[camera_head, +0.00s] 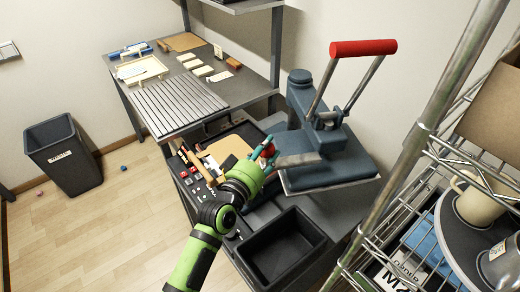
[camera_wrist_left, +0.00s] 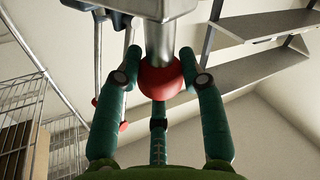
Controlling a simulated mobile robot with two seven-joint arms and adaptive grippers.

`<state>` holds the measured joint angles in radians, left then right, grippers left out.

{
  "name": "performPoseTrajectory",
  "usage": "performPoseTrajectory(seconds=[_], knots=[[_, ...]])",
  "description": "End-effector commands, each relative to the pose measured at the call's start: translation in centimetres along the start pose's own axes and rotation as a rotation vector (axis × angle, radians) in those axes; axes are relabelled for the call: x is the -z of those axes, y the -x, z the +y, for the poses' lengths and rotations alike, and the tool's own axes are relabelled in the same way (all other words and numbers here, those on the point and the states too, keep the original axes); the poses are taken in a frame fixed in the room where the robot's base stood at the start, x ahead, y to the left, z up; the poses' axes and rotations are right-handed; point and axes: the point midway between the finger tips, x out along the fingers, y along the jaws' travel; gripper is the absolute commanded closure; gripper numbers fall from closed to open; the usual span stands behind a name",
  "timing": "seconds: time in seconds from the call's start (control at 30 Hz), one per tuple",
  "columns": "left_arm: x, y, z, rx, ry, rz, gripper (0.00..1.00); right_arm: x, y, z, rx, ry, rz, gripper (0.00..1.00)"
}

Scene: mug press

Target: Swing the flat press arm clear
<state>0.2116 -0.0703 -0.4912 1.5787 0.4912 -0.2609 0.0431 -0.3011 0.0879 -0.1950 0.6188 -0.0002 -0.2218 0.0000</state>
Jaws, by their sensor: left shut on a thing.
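The blue-grey press (camera_head: 303,95) stands on the dark bench in the head view, with a red lever handle (camera_head: 363,48) raised on two metal bars. A flat grey arm (camera_head: 297,160) sticks out of the press to the left, over the bench. My left gripper (camera_head: 267,158) is at the outer end of this arm, shut on its red knob. In the left wrist view the red knob (camera_wrist_left: 160,78) sits between green fingers, with a metal rod (camera_wrist_left: 160,38) rising from it. The fingers partly hide the knob in the head view. My right gripper is not in view.
An empty black tray (camera_head: 280,248) is set at the bench front. A wire rack (camera_head: 405,195) stands close on the right, with a cream mug (camera_head: 480,198) and a grey mug (camera_head: 500,265). A ribbed worktop (camera_head: 178,103) is behind left. A bin (camera_head: 65,155) stands on the floor.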

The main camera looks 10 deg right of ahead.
Motion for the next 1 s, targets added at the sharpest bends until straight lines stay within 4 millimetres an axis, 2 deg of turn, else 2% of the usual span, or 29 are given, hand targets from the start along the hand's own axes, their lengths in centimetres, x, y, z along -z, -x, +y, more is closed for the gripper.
performPoseTrajectory(seconds=[0.03,0.2,0.53,0.57,0.6,1.0], knots=[[1.1,-0.2,0.3,-0.004,-0.001,0.025,1.0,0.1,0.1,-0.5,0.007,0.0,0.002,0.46],[1.1,-0.3,0.4,-0.003,-0.002,0.026,1.0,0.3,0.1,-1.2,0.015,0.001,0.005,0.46],[1.1,-0.3,0.3,-0.002,-0.002,0.028,1.0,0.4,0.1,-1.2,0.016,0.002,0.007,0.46],[1.1,-0.3,0.3,-0.001,-0.002,0.028,0.48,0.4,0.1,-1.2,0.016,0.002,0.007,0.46],[1.1,-0.3,0.3,-0.001,-0.002,0.028,0.36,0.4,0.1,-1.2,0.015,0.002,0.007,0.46],[0.5,0.2,0.1,0.001,-0.002,0.014,0.36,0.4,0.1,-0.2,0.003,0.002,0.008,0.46]])
